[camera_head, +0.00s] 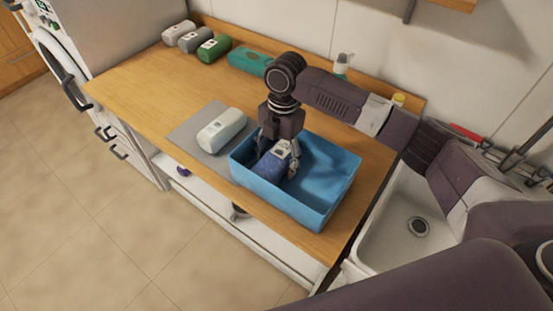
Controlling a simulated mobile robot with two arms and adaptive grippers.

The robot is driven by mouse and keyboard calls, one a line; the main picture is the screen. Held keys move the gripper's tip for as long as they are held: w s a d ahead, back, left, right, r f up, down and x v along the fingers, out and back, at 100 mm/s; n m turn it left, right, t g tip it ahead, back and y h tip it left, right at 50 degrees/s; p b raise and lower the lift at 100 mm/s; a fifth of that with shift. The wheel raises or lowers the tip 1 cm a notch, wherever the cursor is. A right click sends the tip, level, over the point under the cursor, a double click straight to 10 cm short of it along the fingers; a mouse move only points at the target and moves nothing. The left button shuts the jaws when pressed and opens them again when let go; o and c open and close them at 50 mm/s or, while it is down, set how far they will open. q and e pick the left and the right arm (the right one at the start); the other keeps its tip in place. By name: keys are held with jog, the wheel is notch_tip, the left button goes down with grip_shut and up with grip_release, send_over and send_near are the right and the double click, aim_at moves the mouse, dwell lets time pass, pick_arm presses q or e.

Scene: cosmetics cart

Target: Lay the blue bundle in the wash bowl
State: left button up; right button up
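The blue bundle (271,166) is a dark blue roll with a pale label on its top end. It is inside the light blue wash bowl (325,197), a rectangular tub, near its left end. My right gripper (277,158) reaches down into the bowl with one finger on each side of the bundle, and looks shut on it. Whether the bundle touches the bowl's floor is hidden. My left gripper is out of view.
A pale bundle (221,131) lies on a grey mat (188,136) left of the bowl. Grey and green bundles (214,48) and a teal case (249,62) stand along the back. A sink (385,231) is at the right. The counter's left part (130,88) is clear.

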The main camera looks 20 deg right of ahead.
aim_at(280, 151)
jog(key=shift+o, duration=0.3)
jog(key=shift+r, duration=0.1)
jog(key=r+b, duration=0.1)
jog(key=r, duration=0.3)
jog(key=r+b, duration=0.1)
jog(key=r, duration=0.3)
jog(key=w+d+r, duration=0.1)
jog(key=r, duration=0.3)
jog(key=shift+b, duration=0.4)
